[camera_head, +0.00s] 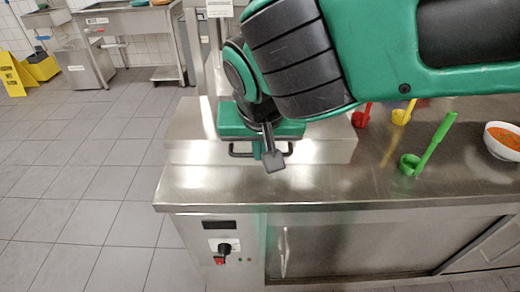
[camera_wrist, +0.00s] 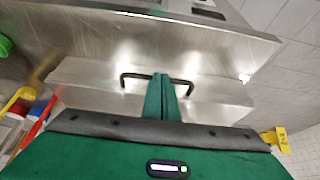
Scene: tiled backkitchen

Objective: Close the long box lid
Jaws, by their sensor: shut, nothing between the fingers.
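The long steel box (camera_head: 325,148) sits on the counter's left end, with a black bar handle (camera_head: 240,154) on its front. My arm covers much of its top, and I cannot tell whether the lid is fully down. My gripper (camera_head: 257,151) is shut and empty, pointing down at the handle. In the wrist view, the box (camera_wrist: 90,75) spans the middle and its handle (camera_wrist: 130,76) arches around the tips of my closed green fingers (camera_wrist: 161,78). I cannot tell whether the fingers touch the handle.
Right of the box stand a red ladle (camera_head: 362,117), a yellow ladle (camera_head: 403,115), a green ladle (camera_head: 412,164) and a white bowl (camera_head: 504,142) of orange food. The counter's front strip (camera_head: 330,190) is clear. Tiled floor lies open at left.

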